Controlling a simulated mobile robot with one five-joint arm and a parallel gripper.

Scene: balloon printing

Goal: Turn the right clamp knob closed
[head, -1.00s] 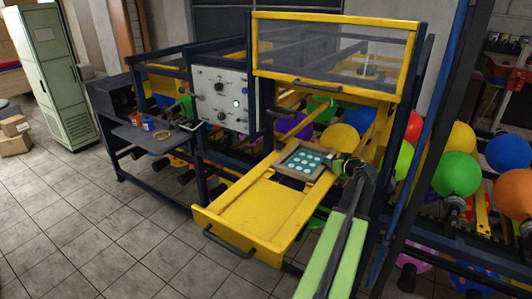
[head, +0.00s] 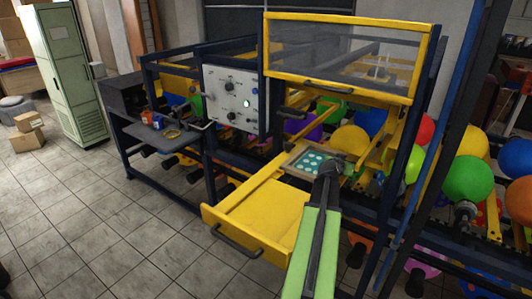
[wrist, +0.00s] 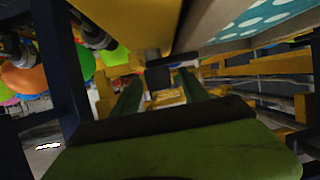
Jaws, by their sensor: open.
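The yellow drawer (head: 255,215) is pulled out of the machine. The framed plate with pale teal dots (head: 309,161) lies at its back end. My gripper (head: 328,167) is at the plate's right edge in the head view, and my own arm hides its jaws there. In the wrist view, my gripper (wrist: 160,86) shows two green fingers spread apart. A small dark block (wrist: 158,77) appears between and beyond the fingertips; it may be the right clamp knob, but I cannot tell, nor whether they touch. The dotted plate (wrist: 255,20) is at upper right there. The knob is not distinguishable in the head view.
A mesh guard in a yellow frame (head: 345,92) stands above the drawer. The control panel (head: 236,99) is to the left. Blue posts (head: 405,190) and balloons crowd the right. Open tiled floor (head: 110,225) lies at front left.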

